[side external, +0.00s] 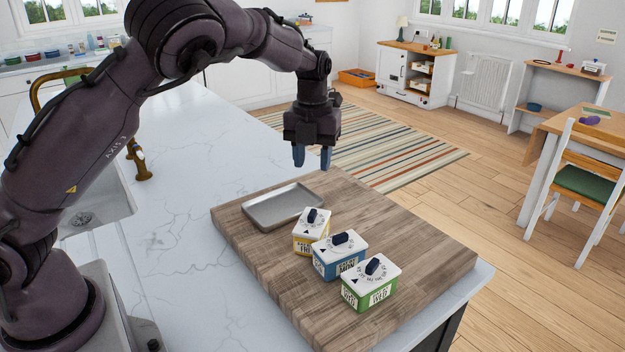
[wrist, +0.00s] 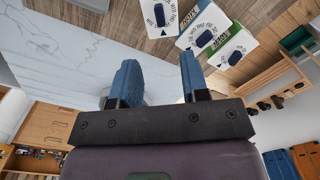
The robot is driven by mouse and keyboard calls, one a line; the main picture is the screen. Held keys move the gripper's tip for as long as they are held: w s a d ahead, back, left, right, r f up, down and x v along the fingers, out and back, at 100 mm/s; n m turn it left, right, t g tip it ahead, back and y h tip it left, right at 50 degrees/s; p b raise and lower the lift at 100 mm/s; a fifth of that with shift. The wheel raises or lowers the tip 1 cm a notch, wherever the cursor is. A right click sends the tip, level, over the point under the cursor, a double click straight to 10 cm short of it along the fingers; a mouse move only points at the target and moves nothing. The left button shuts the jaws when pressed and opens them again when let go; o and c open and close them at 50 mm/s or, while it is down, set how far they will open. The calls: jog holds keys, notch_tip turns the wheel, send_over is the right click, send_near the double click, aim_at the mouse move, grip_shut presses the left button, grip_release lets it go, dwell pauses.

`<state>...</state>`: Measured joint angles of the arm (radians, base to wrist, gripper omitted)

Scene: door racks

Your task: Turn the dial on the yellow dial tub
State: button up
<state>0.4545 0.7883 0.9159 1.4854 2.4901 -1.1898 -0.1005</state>
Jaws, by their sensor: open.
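The yellow dial tub (side external: 309,245) stands on the wooden board in the side external view. It has a white lid with a dark dial knob (side external: 312,215) on top, and its front is partly hidden by the blue tub. My gripper (side external: 312,162) is open and empty, pointing down above the far end of the board, apart from and beyond the tub. In the wrist view my gripper's blue fingers (wrist: 158,75) are spread with nothing between them.
A blue dial tub (side external: 340,264) and a green dial tub (side external: 370,293) stand in a row with it. A grey metal tray (side external: 284,207) lies behind them. All are on the wooden board (side external: 270,270) on a white marble counter (side external: 185,190). The board's near-left side is clear.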

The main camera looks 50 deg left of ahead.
aim_at(313, 210)
jog(key=shift+r, duration=0.6)
jog(key=shift+w+a+f, duration=0.1)
jog(key=shift+w+a, duration=0.15)
jog(key=shift+w, duration=0.05)
notch_tip(313, 210, down, 13)
jog(key=shift+r, duration=0.1)
grip_shut()
